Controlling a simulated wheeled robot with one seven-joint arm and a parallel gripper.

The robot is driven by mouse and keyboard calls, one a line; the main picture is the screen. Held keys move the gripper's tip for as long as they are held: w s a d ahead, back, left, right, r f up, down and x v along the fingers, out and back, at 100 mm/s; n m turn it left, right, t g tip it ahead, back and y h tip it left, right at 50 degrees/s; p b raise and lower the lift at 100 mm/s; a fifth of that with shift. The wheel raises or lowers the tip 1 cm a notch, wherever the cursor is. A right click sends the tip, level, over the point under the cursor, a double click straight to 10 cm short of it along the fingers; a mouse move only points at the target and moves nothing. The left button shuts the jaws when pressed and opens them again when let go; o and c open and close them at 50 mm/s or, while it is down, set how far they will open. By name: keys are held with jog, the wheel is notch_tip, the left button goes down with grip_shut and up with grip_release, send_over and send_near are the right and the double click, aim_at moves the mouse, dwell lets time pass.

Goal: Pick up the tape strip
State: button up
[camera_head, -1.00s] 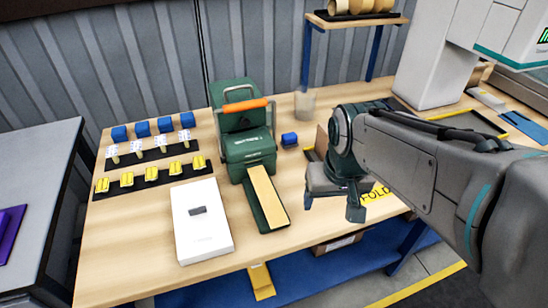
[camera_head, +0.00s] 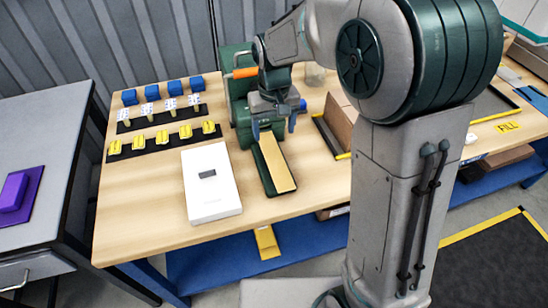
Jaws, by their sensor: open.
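The tape strip (camera_head: 273,163) is a tan, flat strip lying on the dark green outfeed tongue of the tape dispenser (camera_head: 237,92). The dispenser is a green machine with an orange handle, standing on the wooden table. My gripper (camera_head: 273,128) is open, fingers pointing down, just above the upper end of the strip in the picture. Whether the fingers touch the strip cannot be told. My gripper and wrist hide much of the dispenser's front.
A white box (camera_head: 210,188) lies left of the strip. Black racks with yellow pieces (camera_head: 162,138) and white pieces stand farther left, with blue blocks (camera_head: 166,89) behind. A brown carton (camera_head: 341,118) stands to the right. The table front (camera_head: 150,225) is bare.

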aim_at(275, 159)
notch_tip(275, 159, down, 9)
jog(key=shift+s+f+p, duration=0.1)
jog(key=shift+f+p, duration=0.1)
jog(key=shift+p, duration=0.25)
jog(key=shift+c, duration=0.3)
jog(key=c, duration=0.8)
